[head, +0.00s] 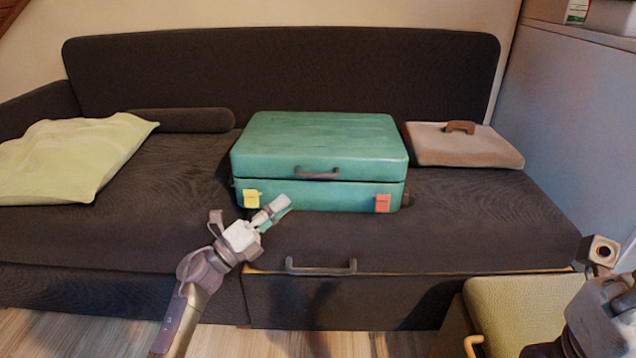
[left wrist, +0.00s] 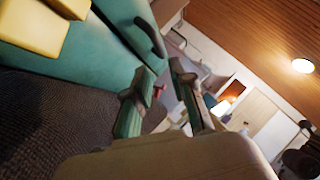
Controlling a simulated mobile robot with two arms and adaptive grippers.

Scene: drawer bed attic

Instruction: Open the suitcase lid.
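The teal suitcase (head: 320,140) lies flat on the dark sofa with its lid down. A thin dark seam runs under the lid, and a brown handle (head: 317,174) is on the lid's front. My left gripper (head: 278,210) is in front of the suitcase, below and left of the handle. In the left wrist view its fingers (left wrist: 160,92) are apart with nothing between them; the handle (left wrist: 151,37) shows beyond them. My right arm is at the lower right; its fingers are not clear.
A yellow-green pillow (head: 70,155) lies on the left of the sofa (head: 190,185). A brown flat case (head: 462,146) lies right of the suitcase. A drawer handle (head: 320,267) is on the sofa front. A green-topped box (head: 515,312) stands at the lower right, near my right arm.

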